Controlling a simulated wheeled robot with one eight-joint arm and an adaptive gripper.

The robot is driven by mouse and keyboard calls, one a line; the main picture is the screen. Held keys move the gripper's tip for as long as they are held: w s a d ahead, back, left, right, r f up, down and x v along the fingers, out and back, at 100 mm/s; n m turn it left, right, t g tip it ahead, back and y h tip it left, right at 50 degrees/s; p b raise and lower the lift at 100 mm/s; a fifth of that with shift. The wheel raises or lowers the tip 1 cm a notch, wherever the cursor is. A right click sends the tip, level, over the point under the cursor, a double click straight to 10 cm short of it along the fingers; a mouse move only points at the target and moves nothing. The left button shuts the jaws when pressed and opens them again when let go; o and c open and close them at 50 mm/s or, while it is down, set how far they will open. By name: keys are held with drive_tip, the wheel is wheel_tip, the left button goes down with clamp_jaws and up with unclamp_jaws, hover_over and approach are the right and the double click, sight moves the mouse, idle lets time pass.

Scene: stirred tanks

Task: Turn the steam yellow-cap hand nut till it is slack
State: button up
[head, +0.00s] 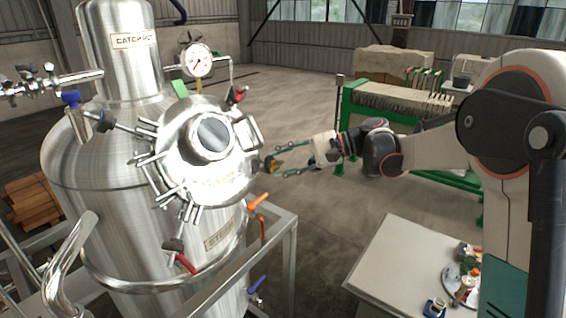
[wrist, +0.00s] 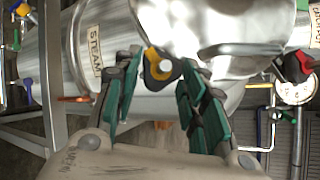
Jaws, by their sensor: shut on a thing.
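The yellow-cap hand nut (head: 271,164) sits at the right edge of the round lid (head: 207,150) on the steel steam tank (head: 110,225). In the wrist view the nut (wrist: 158,66) is dark with a yellow cap, between my two green-padded fingers. My gripper (head: 282,160) reaches in from the right and is shut on the nut. In the wrist view my gripper (wrist: 162,70) has a fingertip on each side of it. The STEAM label (wrist: 95,50) shows left of the nut. The nut's thread is hidden.
Several other clamps ring the lid, with a red-handled one (head: 185,262) below. An orange valve handle (head: 258,202) and a steel frame (head: 290,250) stand close under my gripper. A pressure gauge (head: 197,60) rises behind. A table (head: 385,265) with small parts stands lower right.

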drive_tip(key=n+h, duration=0.1)
drive_tip(key=n, duration=0.1)
drive_tip(key=n+g+h+p, duration=0.1)
drive_tip(key=n+h, duration=0.1)
drive_tip(key=n, duration=0.1)
drive_tip(key=r+n+h+p, duration=0.1)
drive_tip(key=n, duration=0.2)
drive_tip(key=shift+w+a, duration=0.15)
drive_tip(key=shift+a, duration=0.15)
drive_tip(key=shift+h, duration=0.3)
drive_tip(key=o, duration=1.1)
drive_tip(key=shift+c, duration=0.2)
drive_tip(key=shift+r, duration=0.1)
drive_tip(key=v, duration=1.1)
drive_tip(key=shift+d+r, duration=0.25)
drive_tip(key=shift+d, duration=0.1)
drive_tip(key=shift+w, duration=0.15)
